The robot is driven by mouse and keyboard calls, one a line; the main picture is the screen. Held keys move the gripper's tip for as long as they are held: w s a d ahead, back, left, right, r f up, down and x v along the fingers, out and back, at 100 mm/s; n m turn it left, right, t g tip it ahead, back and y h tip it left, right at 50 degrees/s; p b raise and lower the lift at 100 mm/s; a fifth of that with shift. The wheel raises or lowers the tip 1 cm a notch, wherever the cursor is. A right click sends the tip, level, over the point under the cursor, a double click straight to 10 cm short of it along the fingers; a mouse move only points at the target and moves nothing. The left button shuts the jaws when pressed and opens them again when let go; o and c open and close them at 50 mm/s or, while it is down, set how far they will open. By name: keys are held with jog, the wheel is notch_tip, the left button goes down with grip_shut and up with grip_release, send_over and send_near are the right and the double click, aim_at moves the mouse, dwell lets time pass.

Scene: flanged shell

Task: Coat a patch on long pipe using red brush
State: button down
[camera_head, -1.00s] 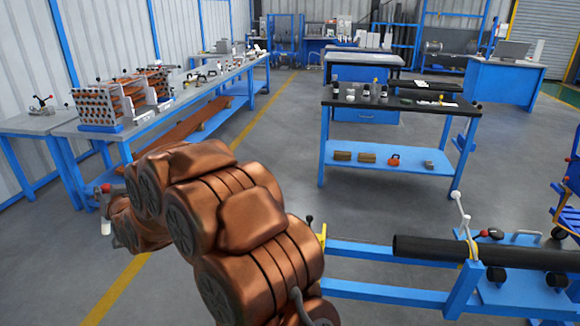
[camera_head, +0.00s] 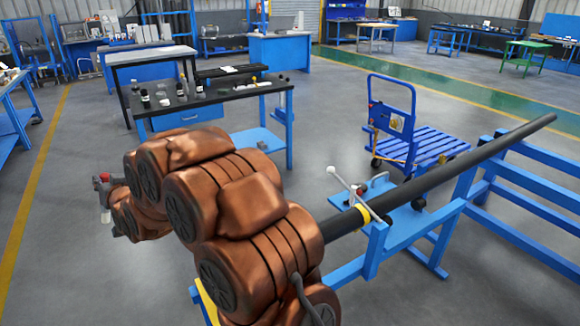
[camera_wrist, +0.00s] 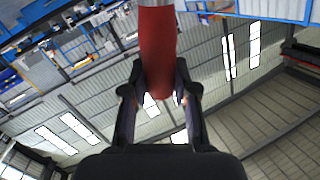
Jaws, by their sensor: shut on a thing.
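The long pipe (camera_head: 460,168) is black and lies in a blue frame on the right of the head view, slanting up to the far right. Its near end is hidden behind my copper-coloured arm. My gripper (camera_head: 103,186) is small at the left of the head view, apart from the pipe. In the wrist view, its dark fingers are shut around the red handle of the red brush (camera_wrist: 158,48). A pale end of the brush points down in the head view, over open floor.
A blue stand (camera_head: 368,262) with a clamp carries the pipe. Behind it is a blue platform cart (camera_head: 425,148). A black-topped workbench (camera_head: 205,97) with bottles stands beyond my arm. The floor at left is clear.

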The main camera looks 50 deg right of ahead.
jog(key=s+d+f+m+g+h+b, duration=0.1)
jog(key=s+d+f+m+h, duration=0.15)
jog(key=d, duration=0.85)
jog(key=s+d+f+m+g+h+b, duration=0.15)
jog(key=d+h, duration=0.25)
jog(key=d, duration=0.7)
jog(key=s+d+f+m+h+b, duration=0.1)
jog(key=s+d+f+h, duration=0.25)
jog(key=d, duration=0.65)
jog(key=s+d+f+m+g+h+b, duration=0.2)
jog(key=s+d+m+g+h, duration=0.15)
jog(key=s+d, duration=0.85)
jog(key=s+d+f+m+g+h+b, duration=0.15)
jog(key=s+d+g+h, duration=0.3)
jog(key=s+d, duration=0.8)
jog(key=shift+y, duration=0.5)
jog(key=shift+w+d+f, duration=0.2)
jog(key=shift+w+f, duration=0.1)
jog(key=shift+f, duration=0.6)
jog(key=shift+w+d+f, duration=0.25)
jog(key=shift+w+f, duration=0.05)
jog(key=shift+f, duration=0.55)
jog(key=shift+w+d+f, duration=0.2)
jog(key=shift+w+f, duration=0.1)
jog(key=shift+f, duration=0.6)
